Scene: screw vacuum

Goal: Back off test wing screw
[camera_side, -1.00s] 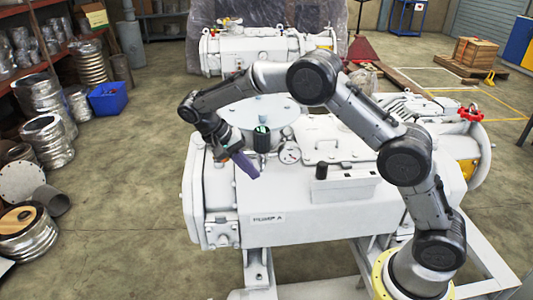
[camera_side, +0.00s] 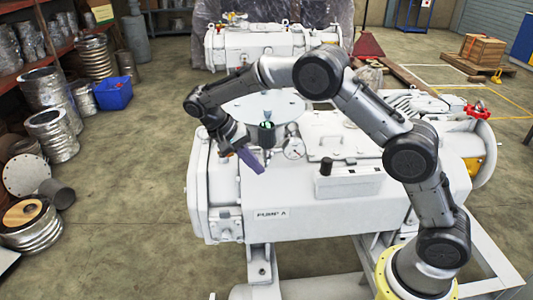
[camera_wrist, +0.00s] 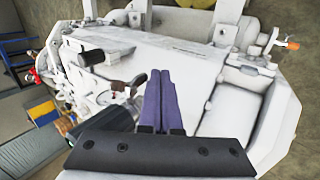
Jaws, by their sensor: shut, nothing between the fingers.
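My gripper (camera_side: 260,169) has purple fingers that lie together, pointing down and to the right above the left part of the white pump (camera_side: 330,207). In the wrist view the fingers (camera_wrist: 161,75) are side by side with nothing between them. Behind and right of them in the side view stands a dark cylinder with a green top (camera_side: 267,127), next to a round gauge (camera_side: 294,148). In the wrist view a small brown winged piece (camera_wrist: 127,87) shows left of the fingers, apart from them. I cannot tell surely whether this is the test wing screw.
A pale round plate (camera_side: 240,106) lies on the pump behind my gripper. A black-knobbed box (camera_side: 347,182) sits to the right on the pump. A second white pump (camera_side: 260,48) stands behind. Shelves and a blue bin (camera_side: 113,93) are at the left, with open floor between.

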